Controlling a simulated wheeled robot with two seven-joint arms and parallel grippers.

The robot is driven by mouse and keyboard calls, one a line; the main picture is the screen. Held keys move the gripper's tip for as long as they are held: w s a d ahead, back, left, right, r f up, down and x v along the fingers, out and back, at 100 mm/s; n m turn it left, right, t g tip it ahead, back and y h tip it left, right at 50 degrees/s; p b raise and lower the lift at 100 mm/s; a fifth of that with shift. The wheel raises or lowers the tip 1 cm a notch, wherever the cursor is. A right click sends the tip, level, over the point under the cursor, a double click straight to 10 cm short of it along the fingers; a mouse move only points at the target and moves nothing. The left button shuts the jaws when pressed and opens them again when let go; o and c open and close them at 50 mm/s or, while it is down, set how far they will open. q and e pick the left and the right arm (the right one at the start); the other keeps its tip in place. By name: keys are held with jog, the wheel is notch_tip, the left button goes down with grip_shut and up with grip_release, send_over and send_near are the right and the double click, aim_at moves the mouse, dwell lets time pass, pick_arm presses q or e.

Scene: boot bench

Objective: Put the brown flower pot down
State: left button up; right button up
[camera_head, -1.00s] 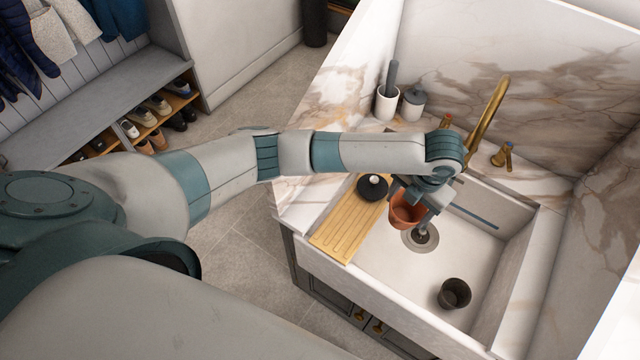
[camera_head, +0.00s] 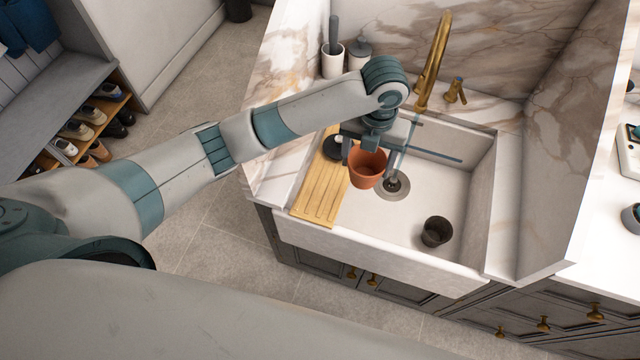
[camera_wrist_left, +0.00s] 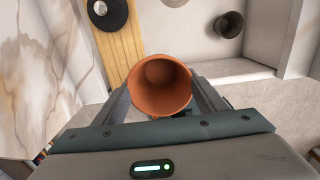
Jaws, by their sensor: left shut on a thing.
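The brown flower pot (camera_head: 367,168) is a terracotta cup shape, held over the white sink near the wooden board. My left gripper (camera_head: 366,150) is shut on it. In the left wrist view the pot (camera_wrist_left: 160,86) sits between the two fingers (camera_wrist_left: 163,98), its open mouth facing the camera and empty. In the head view the pot is upright or nearly so. How far its base is above the sink floor is hard to tell. My right gripper is not in view.
The sink (camera_head: 400,228) holds a dark pot (camera_head: 436,232) at the right and a drain (camera_head: 393,184). A wooden board (camera_head: 320,192) bridges its left side, with a dark round object (camera_head: 333,148) at its back. A brass faucet (camera_head: 432,62) stands behind.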

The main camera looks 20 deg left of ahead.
pick_arm(q)
jog(key=s+a+f+p, duration=0.2)
jog(key=a+f+p, duration=0.2)
jog(key=a, duration=0.6)
notch_tip(320, 180, down, 2)
jog(key=shift+s+f, duration=0.1)
jog(key=shift+s, duration=0.15)
jog(key=shift+a, duration=0.1)
notch_tip(320, 180, down, 3)
jog(key=p, duration=0.2)
jog(key=shift+f+p, duration=0.2)
jog(key=shift+p, duration=0.1)
jog(key=shift+f, duration=0.3)
jog(key=shift+f, duration=0.1)
jog(key=o, duration=1.1)
jog(key=shift+c, duration=0.2)
